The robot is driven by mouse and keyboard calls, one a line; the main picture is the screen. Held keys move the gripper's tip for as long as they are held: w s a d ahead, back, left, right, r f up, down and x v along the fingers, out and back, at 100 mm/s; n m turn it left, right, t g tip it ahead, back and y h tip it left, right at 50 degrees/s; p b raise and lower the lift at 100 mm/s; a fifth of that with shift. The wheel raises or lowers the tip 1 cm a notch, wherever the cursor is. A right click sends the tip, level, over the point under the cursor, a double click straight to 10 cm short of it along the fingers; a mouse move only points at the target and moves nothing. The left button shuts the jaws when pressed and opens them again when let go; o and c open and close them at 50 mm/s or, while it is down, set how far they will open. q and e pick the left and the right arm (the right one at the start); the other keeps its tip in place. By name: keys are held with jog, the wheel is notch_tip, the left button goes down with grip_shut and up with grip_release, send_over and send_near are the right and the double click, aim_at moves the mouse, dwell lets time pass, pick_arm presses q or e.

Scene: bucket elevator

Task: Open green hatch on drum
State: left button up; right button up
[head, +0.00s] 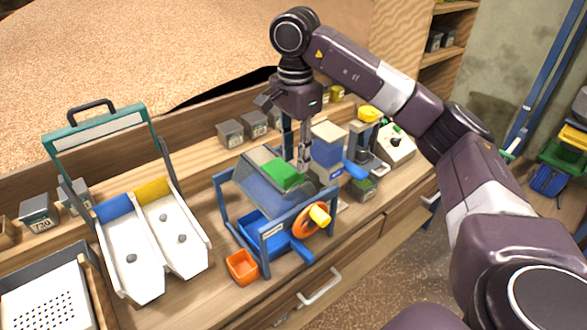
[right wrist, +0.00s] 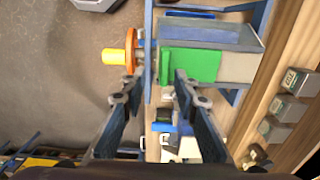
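The green hatch (head: 284,174) lies on the sloping top of the grey-blue drum (head: 262,192), which sits in a blue frame (head: 276,238). It looks closed. In the right wrist view the hatch (right wrist: 190,66) shows large beside the grey drum top (right wrist: 238,68). My right gripper (head: 296,160) is open and empty, pointing down just behind the hatch. In the right wrist view its fingers (right wrist: 160,82) are apart; one tip is close to the hatch's near edge, the other near the crank side. I cannot tell whether it touches. My left gripper is not in view.
An orange crank with a yellow knob (head: 319,215) sticks out of the frame's right side. A small orange bin (head: 242,267) stands in front. White chutes (head: 165,240) stand at left. A blue-and-beige box (head: 327,150) stands close behind the gripper.

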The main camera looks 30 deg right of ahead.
aim_at(293, 172)
jog(key=f, duration=0.2)
jog(key=shift+w+f, duration=0.35)
jog(key=shift+w, duration=0.05)
jog(key=shift+f+p, duration=0.3)
jog(key=shift+f, duration=0.65)
jog(key=shift+c, duration=1.3)
jog(key=c, duration=0.5)
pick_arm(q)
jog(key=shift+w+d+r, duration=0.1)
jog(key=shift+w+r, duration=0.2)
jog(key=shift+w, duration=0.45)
pick_arm(e)
grip_shut()
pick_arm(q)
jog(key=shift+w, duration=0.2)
